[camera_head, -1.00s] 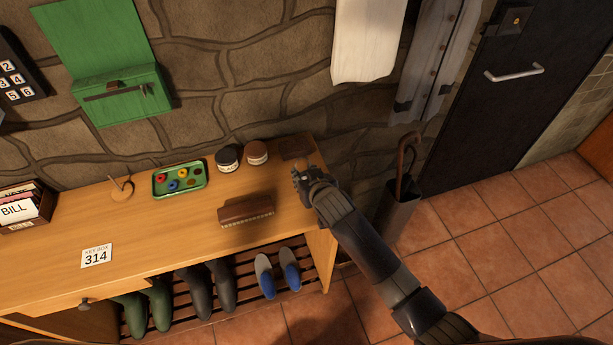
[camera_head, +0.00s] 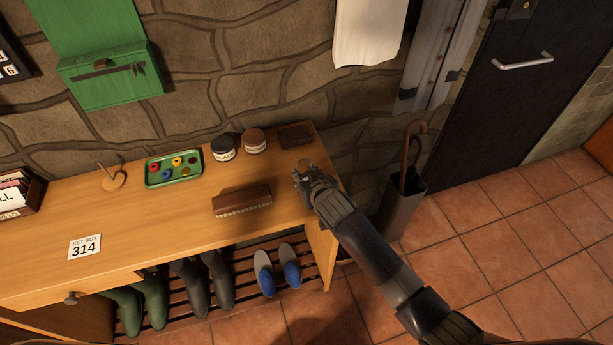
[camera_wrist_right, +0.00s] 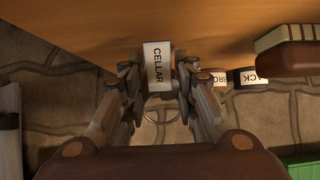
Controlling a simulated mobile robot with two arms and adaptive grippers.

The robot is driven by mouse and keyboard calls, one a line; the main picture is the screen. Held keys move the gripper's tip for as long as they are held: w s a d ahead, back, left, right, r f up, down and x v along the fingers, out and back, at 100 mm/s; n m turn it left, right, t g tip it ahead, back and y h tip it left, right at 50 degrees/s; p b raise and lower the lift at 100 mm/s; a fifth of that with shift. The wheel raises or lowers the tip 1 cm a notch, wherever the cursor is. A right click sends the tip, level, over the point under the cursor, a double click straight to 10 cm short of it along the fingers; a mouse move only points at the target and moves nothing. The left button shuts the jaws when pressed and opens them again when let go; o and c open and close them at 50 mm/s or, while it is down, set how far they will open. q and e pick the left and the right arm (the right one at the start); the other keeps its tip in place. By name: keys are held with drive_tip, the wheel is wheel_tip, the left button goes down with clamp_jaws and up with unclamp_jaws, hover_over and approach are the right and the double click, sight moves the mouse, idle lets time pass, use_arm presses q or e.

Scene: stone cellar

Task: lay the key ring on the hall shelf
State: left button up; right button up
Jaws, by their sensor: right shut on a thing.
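My right gripper (camera_head: 303,174) is above the right end of the wooden shelf top (camera_head: 150,220). In the right wrist view its fingers (camera_wrist_right: 160,85) are closed in around the key ring (camera_wrist_right: 180,115). A white tag reading CELLAR (camera_wrist_right: 157,66) shows between the fingertips, with part of a thin metal ring just below it. Any keys are hidden or too small to tell. In the head view the held thing is only a small brownish shape at the fingertips. My left gripper is not in view.
A brush (camera_head: 242,201), two polish jars (camera_head: 223,148) (camera_head: 254,141), a dark brown block (camera_head: 295,136), a green tray (camera_head: 173,169) and a KEY BOX 314 card (camera_head: 85,247) lie on the top. An umbrella stand (camera_head: 401,205) is at right. Bare wood lies left of the brush.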

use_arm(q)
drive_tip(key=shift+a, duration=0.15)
use_arm(e)
drive_tip(key=o, duration=1)
drive_tip(key=shift+c, duration=0.2)
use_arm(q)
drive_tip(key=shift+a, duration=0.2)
use_arm(e)
drive_tip(key=shift+s, duration=0.1)
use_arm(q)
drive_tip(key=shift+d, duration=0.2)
use_arm(e)
drive_tip(key=v, duration=1.2)
